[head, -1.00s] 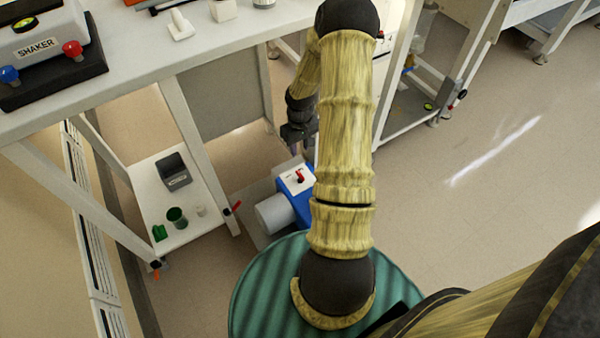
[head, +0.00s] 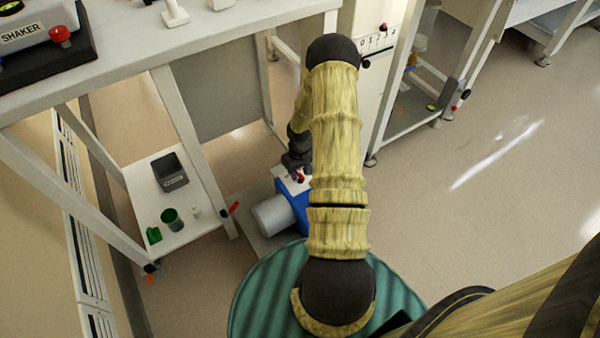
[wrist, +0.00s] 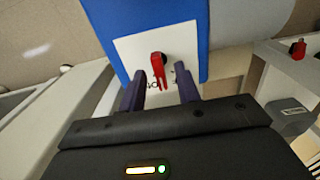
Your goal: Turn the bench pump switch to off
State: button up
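The bench pump has a blue body (head: 300,219) and a grey cylinder (head: 272,216), and stands low beside the bench in the head view. Its red switch lever (wrist: 159,70) sits on a white plate (wrist: 128,50) on the blue body (wrist: 112,20) in the wrist view. My gripper (wrist: 161,86) is open, with its two dark fingers apart on either side of the lever's lower end. I see no contact between fingers and lever. Dark lettering on the plate is partly hidden by the fingers. In the head view my gripper (head: 297,172) is just above the plate.
A white bench with a shaker (head: 35,45) stands at upper left. A red-handled part (head: 230,209) sticks out near the pump. Open floor lies to the right.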

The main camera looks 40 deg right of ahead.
grip_shut()
jog(key=shift+r+n+p, duration=0.15)
jog(key=shift+n+p, duration=0.15)
jog(key=shift+p, duration=0.15)
jog(key=shift+n+p, duration=1.1)
jog(key=shift+p, duration=0.1)
jog(key=shift+s+n+p, duration=0.1)
jog(key=shift+n+p, duration=0.95)
jog(key=shift+n, duration=0.55)
grip_release()
